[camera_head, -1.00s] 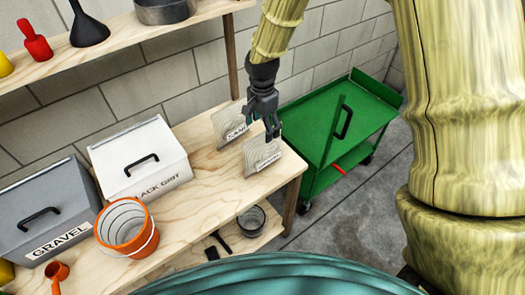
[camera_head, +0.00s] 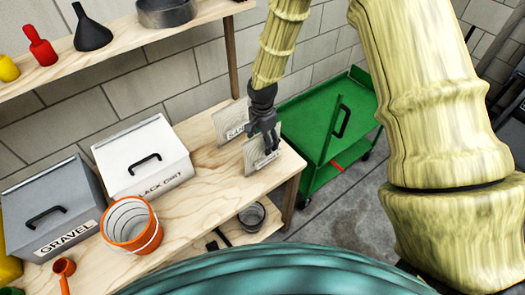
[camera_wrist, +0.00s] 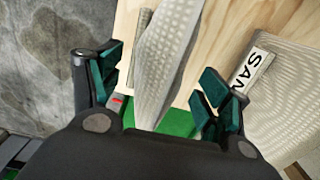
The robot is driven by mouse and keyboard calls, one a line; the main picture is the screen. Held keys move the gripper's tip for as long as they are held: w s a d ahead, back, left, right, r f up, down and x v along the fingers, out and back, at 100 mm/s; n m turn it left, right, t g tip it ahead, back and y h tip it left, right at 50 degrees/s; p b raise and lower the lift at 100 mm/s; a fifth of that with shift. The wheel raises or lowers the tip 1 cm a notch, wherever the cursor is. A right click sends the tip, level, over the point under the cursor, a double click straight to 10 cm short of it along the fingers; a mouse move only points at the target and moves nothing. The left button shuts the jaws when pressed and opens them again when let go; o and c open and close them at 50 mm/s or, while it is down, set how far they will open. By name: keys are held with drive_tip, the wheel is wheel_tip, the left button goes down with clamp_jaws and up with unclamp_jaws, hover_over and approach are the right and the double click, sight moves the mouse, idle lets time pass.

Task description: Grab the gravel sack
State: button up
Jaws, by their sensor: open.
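Two small pale, textured sacks stand upright at the right end of the wooden bench. The front one, the gravel sack (camera_head: 252,151), has a white label that is partly hidden and too small to read. The sand sack (camera_head: 228,118) stands behind it, its label partly covered. My gripper (camera_head: 264,139) is over the front sack, pointing down and open. In the wrist view, the gravel sack (camera_wrist: 168,45) shows edge-on between the open fingers, with gaps on both sides. The sand sack (camera_wrist: 283,95) is outside the right finger.
A white black-grit bin (camera_head: 140,160), a grey gravel bin (camera_head: 50,205) and an orange bucket (camera_head: 128,228) stand left on the bench (camera_head: 205,185). A green cart (camera_head: 310,125) is beyond the bench's right edge. A shelf with funnels hangs above left.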

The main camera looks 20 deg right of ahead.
drive_tip(key=shift+f, duration=0.6)
clamp_jaws()
